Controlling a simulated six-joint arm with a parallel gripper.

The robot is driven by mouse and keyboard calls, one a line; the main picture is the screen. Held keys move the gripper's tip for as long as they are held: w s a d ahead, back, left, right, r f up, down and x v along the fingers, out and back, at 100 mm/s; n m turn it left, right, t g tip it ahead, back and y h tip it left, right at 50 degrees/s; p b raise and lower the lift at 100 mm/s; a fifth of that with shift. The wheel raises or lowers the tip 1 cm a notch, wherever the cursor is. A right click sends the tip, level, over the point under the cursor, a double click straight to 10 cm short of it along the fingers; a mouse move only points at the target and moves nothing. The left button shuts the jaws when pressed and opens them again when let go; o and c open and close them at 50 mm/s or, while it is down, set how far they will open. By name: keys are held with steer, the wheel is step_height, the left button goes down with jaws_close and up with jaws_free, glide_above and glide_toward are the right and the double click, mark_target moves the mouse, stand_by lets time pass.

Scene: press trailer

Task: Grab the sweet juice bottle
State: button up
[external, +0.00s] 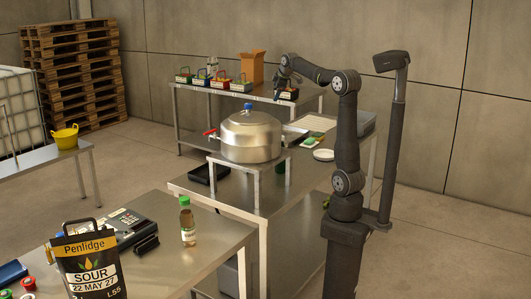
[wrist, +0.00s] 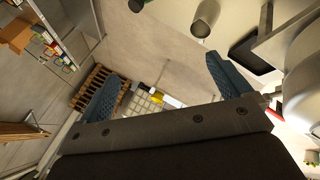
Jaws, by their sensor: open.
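A small bottle (external: 187,224) with a green cap and amber contents stands upright on the near steel table, in the external view. Its label is too small to read. My gripper (external: 284,78) is raised far from it, over the back table near the cardboard box. In the wrist view my gripper (wrist: 166,72) has its two blue fingers spread wide with nothing between them. I cannot make out the bottle in the wrist view.
A large steel pot (external: 251,137) on a raised stand is between my gripper and the bottle. A black pouch marked SOUR (external: 90,262) and a dark device (external: 125,228) share the bottle's table (external: 218,250). Several small crates (external: 220,80) line the back table.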

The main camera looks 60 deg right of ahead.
steer(key=c, duration=0.7)
steer(key=shift+o, duration=0.2)
